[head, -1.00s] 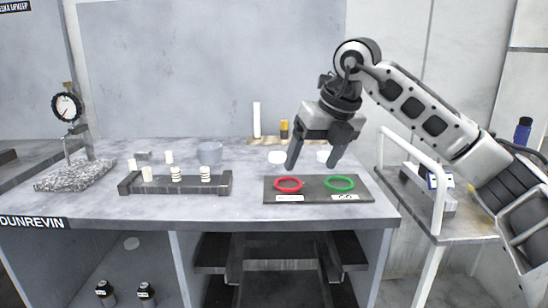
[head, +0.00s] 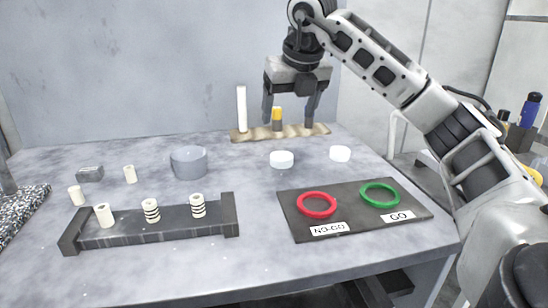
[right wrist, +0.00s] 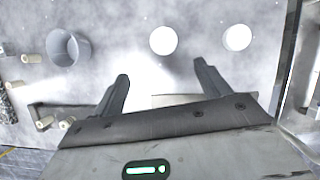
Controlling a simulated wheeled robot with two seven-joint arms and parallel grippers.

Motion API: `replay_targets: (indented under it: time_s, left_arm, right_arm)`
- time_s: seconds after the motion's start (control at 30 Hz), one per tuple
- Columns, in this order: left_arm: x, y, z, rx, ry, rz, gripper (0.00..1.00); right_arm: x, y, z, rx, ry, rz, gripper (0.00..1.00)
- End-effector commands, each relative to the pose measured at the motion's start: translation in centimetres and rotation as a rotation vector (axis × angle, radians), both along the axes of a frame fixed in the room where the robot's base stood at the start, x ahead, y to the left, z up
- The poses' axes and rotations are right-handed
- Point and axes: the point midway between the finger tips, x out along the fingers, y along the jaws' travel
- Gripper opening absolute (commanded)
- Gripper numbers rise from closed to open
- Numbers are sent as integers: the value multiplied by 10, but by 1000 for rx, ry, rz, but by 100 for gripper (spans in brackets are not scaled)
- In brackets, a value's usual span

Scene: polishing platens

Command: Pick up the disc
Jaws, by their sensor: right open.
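Two white discs lie flat on the grey bench. The left disc (head: 281,159) is below my right gripper in the head view, and the right disc (head: 340,153) is to its right. My right gripper (head: 291,116) is open and empty, raised above the bench with its fingers pointing down. In the right wrist view the left disc (right wrist: 163,40) shows beyond and between the two fingers (right wrist: 162,78), and the right disc (right wrist: 237,38) is to the right. Neither disc is touched. My left gripper is not in view.
A dark board (head: 352,225) with a red ring (head: 317,204) and a green ring (head: 380,195) lies in front of the discs. A grey cup (head: 188,162) and a dark rack (head: 150,229) with white cylinders stand left. A wooden strip (head: 300,131) lies behind.

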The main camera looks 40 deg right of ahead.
Motion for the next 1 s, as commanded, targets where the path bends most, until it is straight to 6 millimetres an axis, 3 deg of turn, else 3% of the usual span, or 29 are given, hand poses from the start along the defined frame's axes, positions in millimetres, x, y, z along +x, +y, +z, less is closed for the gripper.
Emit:
replay_targets:
  time_s: [0.1, 0.3, 0.57, 0.83, 1.0]
  left_arm:
    - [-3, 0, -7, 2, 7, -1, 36]
    - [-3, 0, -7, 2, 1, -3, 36]
    - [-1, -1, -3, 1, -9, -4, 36]
    - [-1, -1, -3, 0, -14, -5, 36]
    - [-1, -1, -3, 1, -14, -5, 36]
  right_arm:
    - [9, -4, -29, 0, 6, -1, 76]
    - [23, -9, -61, 1, 2, 0, 76]
    - [30, -13, -78, 1, 2, -1, 76]
    - [43, -23, -114, 1, 3, 0, 76]
    - [46, -25, -121, 1, 0, 0, 76]
